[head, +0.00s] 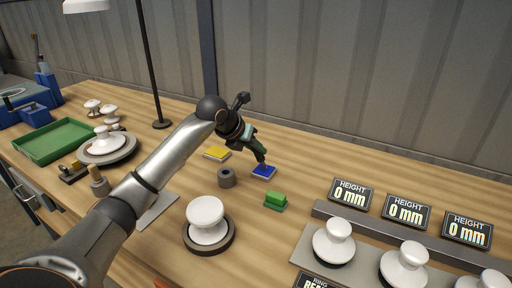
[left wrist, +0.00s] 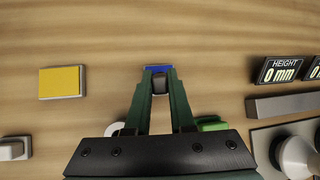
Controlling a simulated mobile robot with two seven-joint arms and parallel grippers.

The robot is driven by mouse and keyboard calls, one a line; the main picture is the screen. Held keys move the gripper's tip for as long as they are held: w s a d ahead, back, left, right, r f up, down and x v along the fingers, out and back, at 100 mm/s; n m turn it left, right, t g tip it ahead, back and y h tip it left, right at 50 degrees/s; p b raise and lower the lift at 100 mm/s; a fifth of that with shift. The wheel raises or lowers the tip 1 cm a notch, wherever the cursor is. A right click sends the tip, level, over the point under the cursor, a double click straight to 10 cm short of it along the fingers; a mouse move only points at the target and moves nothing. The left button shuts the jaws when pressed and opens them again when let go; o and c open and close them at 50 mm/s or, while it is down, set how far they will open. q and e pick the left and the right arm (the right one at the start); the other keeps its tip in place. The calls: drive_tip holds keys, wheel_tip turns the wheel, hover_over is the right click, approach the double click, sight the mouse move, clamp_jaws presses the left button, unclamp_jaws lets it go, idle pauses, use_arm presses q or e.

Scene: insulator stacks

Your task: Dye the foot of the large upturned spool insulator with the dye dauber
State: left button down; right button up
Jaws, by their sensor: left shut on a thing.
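My left gripper (head: 262,158) reaches down over the blue pad (head: 264,171) and is shut on a small dark piece, seemingly the dye dauber (left wrist: 159,85), between its fingertips. The piece's lower end is at or just above the blue pad (left wrist: 158,68); I cannot tell if they touch. A large white spool insulator (head: 207,213), apparently the upturned one, stands on a dark round base (head: 208,238), nearer than the gripper and to its left. My right gripper is not in view.
A yellow pad (head: 217,153), a grey ring-shaped holder (head: 226,178) and a green block (head: 275,200) lie near the gripper. White insulators (head: 334,243) stand on a grey plate at right, before height displays (head: 405,211). A green tray (head: 55,138) and a lamp pole (head: 150,70) are at left.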

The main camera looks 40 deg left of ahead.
use_arm(q)
drive_tip(key=shift+r+p, duration=2.5)
drive_tip(key=shift+r, duration=0.95)
drive_tip(key=s+d+r, duration=0.3)
drive_tip(key=s+d, duration=0.3)
drive_tip(key=d, duration=0.3)
drive_tip(key=s+d+r+n+y, duration=0.1)
drive_tip(key=s+d+r, duration=0.2)
drive_tip(key=s+d, duration=0.3)
drive_tip(key=d, duration=0.3)
drive_tip(key=shift+d+r, duration=0.2)
drive_tip(key=shift+d, duration=0.1)
